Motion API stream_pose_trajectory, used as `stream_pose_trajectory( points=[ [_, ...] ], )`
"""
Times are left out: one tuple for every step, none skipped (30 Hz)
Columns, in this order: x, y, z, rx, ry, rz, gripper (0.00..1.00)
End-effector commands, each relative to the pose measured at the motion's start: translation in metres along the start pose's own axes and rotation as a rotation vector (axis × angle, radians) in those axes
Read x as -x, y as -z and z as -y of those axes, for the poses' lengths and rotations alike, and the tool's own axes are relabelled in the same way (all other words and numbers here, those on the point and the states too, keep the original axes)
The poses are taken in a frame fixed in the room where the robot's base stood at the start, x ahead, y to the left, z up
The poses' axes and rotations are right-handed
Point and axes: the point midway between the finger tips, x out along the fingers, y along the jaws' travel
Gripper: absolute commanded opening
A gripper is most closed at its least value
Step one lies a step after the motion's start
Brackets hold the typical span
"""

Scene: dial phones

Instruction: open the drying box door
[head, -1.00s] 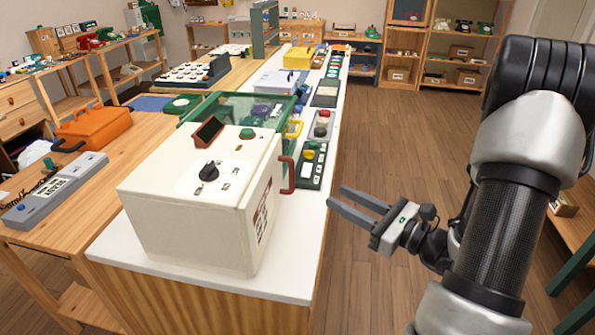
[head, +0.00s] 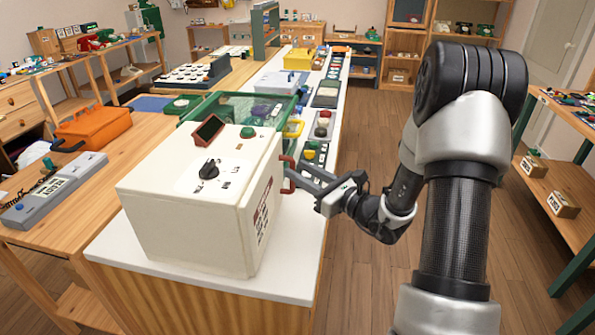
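The drying box (head: 195,205) is a cream-white box near the front end of the white counter, with a black dial, a green button and a small tilted dark screen on top. Its door (head: 263,211) is the right side face, with a label, and looks closed. A red handle (head: 289,175) stands out from the door's far edge. My gripper (head: 297,176) has come in from the right at the handle's height. Its two fingers are apart, with the tips at or very near the handle. I cannot tell whether the handle lies between them.
A green-framed clear case (head: 245,108) and several small trays stand behind the box on the white counter (head: 300,272). An orange case (head: 93,127) and a grey device (head: 55,188) are on the wooden table at left. The floor (head: 365,140) right of the counter is clear.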

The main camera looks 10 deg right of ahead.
Motion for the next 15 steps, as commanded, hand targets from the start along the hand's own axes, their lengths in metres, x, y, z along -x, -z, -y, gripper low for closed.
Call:
stream_pose_trajectory(
  points=[
    [-0.006, 0.0, 0.0, 0.001, -0.001, 0.0, 0.31],
    [-0.009, 0.0, -0.001, 0.001, -0.001, 0.0, 0.31],
    [-0.012, 0.0, -0.001, 0.001, -0.002, 0.0, 0.31],
    [-0.013, 0.0, -0.001, 0.0, -0.002, 0.0, 0.31],
    [-0.015, 0.0, -0.001, 0.0, -0.001, 0.001, 0.31],
    [-0.016, 0.0, 0.0, 0.0, -0.001, 0.001, 0.31],
    [-0.016, 0.0, 0.0, 0.0, 0.0, 0.0, 0.31],
    [-0.017, 0.0, 0.0, 0.0, 0.0, 0.0, 0.31],
    [-0.017, 0.0, 0.0, 0.0, 0.0, 0.0, 0.31],
    [-0.017, 0.0, 0.0, 0.0, 0.0, 0.0, 0.31],
    [-0.017, 0.0, 0.0, 0.0, 0.0, 0.0, 0.31],
    [-0.017, 0.0, 0.0, 0.0, 0.0, 0.0, 0.31],
    [-0.017, 0.0, 0.0, 0.0, 0.0, 0.0, 0.31],
    [-0.017, 0.0, 0.0, 0.0, 0.0, 0.0, 0.31],
    [-0.017, 0.0, 0.0, 0.0, 0.0, 0.0, 0.26]
  ],
)
